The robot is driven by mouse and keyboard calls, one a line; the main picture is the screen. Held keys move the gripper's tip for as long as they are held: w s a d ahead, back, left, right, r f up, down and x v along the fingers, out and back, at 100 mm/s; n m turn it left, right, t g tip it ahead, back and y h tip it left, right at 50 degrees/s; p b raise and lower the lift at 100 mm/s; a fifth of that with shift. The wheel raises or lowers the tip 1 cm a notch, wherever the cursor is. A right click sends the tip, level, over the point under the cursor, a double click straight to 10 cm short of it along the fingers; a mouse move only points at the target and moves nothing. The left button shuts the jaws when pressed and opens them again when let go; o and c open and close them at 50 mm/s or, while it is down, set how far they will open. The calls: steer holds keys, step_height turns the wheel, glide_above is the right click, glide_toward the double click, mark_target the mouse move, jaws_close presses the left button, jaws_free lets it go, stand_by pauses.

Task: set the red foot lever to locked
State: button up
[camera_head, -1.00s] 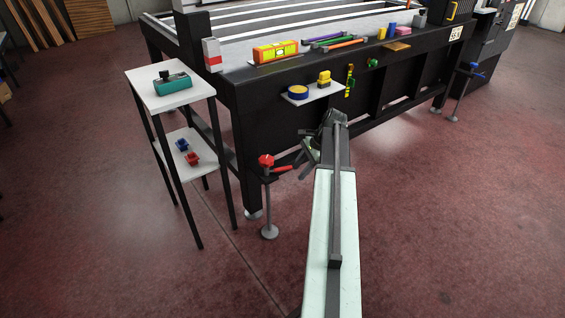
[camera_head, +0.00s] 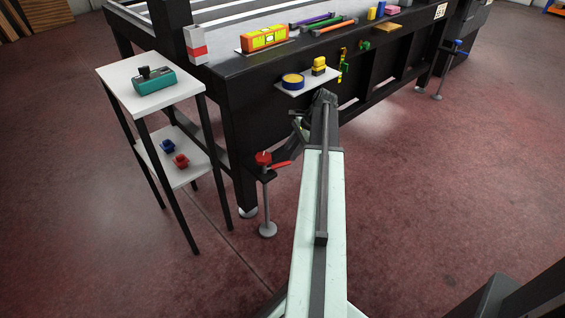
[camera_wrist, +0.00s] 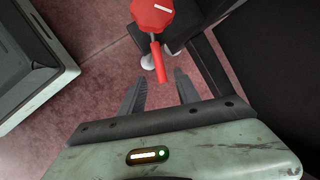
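The red foot lever (camera_head: 282,164) sticks out to the right from under a red knob-like head (camera_head: 263,158) on a grey stand by the table's front corner leg. In the wrist view the lever (camera_wrist: 158,62) points down from the red head (camera_wrist: 152,14), which bears a white mark. My gripper (camera_wrist: 160,75) is open, with the lever's free end showing between its two fingertips. I cannot tell whether either finger touches it. In the head view my gripper (camera_head: 290,143) is small and dark, just above the lever, partly hidden by my arm.
A white two-shelf stand (camera_head: 120,75) is left of the lever, holding a teal device (camera_head: 155,83). The black table (camera_head: 235,130) rises behind, with a small shelf (camera_head: 296,90) jutting from its front. A blue-topped stand (camera_head: 449,68) is far right. The floor in front is clear.

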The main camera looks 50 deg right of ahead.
mark_target(283, 163)
steer(key=b+x, duration=0.4)
steer(key=x, duration=0.2)
steer(key=shift+f+b, duration=0.2)
steer(key=shift+b, duration=0.15)
steer(key=shift+r, duration=0.1)
jaws_close()
stand_by(0.8)
